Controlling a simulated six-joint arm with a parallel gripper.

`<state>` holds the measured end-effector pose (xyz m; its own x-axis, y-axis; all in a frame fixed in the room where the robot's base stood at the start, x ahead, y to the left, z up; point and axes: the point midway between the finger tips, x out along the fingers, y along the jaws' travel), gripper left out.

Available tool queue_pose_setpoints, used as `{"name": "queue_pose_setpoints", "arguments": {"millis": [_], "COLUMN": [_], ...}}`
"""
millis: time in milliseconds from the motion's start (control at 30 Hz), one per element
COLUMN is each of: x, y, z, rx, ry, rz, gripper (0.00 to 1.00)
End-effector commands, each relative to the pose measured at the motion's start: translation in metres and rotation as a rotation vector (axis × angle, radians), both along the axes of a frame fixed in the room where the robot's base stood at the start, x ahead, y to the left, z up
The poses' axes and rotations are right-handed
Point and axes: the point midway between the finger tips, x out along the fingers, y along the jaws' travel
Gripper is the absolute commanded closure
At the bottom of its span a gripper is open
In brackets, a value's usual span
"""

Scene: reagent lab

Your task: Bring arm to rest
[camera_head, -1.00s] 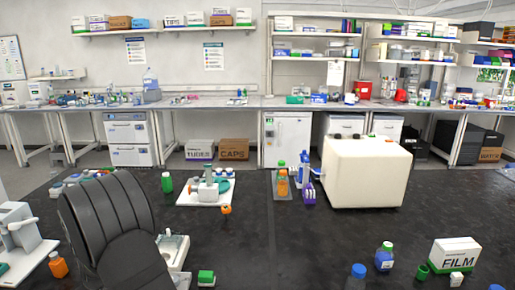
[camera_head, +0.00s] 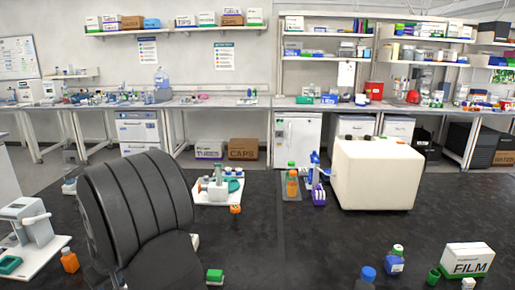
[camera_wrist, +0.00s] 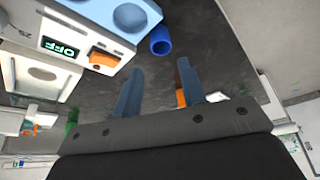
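My gripper (camera_wrist: 160,88) shows in the wrist view with its two blue-grey fingers apart and nothing between them. The wrist view is tilted, with the black bench top (camera_wrist: 225,45) beyond the fingers. In the head view my dark ribbed arm link (camera_head: 140,210) stands at the left front over the bench and hides part of it. The gripper's fingers are not visible in the head view.
A white device with an "OFF" display (camera_wrist: 75,45) and a blue cap (camera_wrist: 162,40) lie close to the fingers. A large cream box (camera_head: 376,175), a bottle rack (camera_head: 291,183), a FILM box (camera_head: 467,260) and blue-capped bottles (camera_head: 394,262) stand on the bench. The middle front is clear.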

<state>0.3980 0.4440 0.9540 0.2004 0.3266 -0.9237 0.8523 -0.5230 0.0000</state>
Motion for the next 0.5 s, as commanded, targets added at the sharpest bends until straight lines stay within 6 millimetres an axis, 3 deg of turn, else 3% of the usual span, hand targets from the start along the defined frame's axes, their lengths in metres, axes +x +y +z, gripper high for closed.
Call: {"name": "queue_pose_setpoints", "arguments": {"millis": [500], "x": [0.017], "y": [0.029], "z": [-0.081], "rx": [-0.001], "ry": [0.002], "rz": [0.0], "gripper": [0.62]}}
